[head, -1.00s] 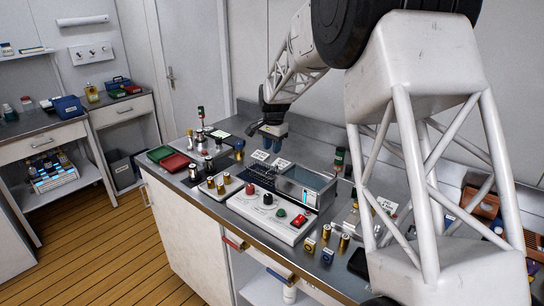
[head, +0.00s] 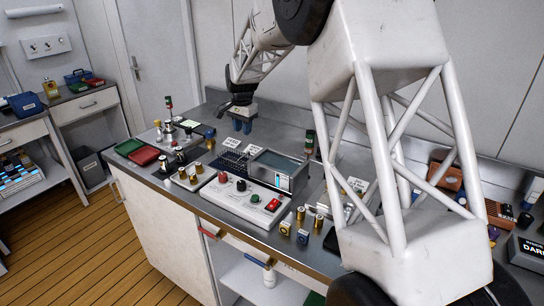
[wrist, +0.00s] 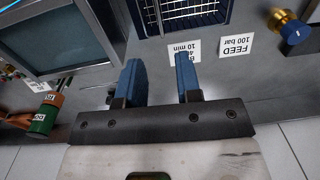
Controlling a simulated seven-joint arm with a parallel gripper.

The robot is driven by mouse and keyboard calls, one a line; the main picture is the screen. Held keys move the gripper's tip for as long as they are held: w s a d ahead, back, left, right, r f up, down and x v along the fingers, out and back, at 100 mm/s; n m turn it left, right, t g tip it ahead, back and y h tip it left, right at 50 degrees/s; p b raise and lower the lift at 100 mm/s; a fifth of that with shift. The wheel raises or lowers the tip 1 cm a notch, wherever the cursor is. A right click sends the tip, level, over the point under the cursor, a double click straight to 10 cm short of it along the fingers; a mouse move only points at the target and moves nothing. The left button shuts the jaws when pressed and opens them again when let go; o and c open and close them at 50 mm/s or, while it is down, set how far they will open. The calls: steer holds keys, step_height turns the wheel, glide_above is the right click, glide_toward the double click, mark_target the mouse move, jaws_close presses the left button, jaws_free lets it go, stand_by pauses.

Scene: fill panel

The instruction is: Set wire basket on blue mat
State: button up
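The wire basket (wrist: 190,14) is a dark mesh with a pale rim at the top of the wrist view, with blue showing through its wires. In the head view it is a low dark grid (head: 230,161) on the steel counter, left of a grey box with a glassy top. My gripper (wrist: 158,72) has two blue fingers, apart with nothing held between them. In the head view my gripper (head: 242,125) hangs above the counter, behind the basket. I cannot make out a separate blue mat.
A white control panel (head: 242,201) with knobs stands in front of the basket. The grey box (head: 279,169) is close beside it. Small placards (wrist: 235,46) lie near the basket. Green and red trays (head: 144,156) are at the left counter end; small brass-coloured parts crowd the front.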

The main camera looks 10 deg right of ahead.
steer(key=s+d+r+n, duration=0.15)
steer(key=s+r, duration=0.25)
steer(key=s, duration=0.5)
steer(key=s+d+r+n+t, duration=0.1)
steer(key=s+d+r, duration=0.15)
steer(key=s, duration=0.65)
steer(key=s+d+r+n, duration=0.2)
steer(key=s+r, duration=0.2)
steer(key=s, duration=0.5)
steer(key=s+d+f+n, duration=0.1)
steer(key=s+f+n, duration=0.1)
steer(key=s, duration=1.2)
steer(key=s+d+f+n+t, duration=0.1)
steer(key=s+f+n, duration=0.1)
steer(key=s, duration=1.3)
steer(key=shift+d+f, duration=0.3)
steer(key=shift+w, duration=0.1)
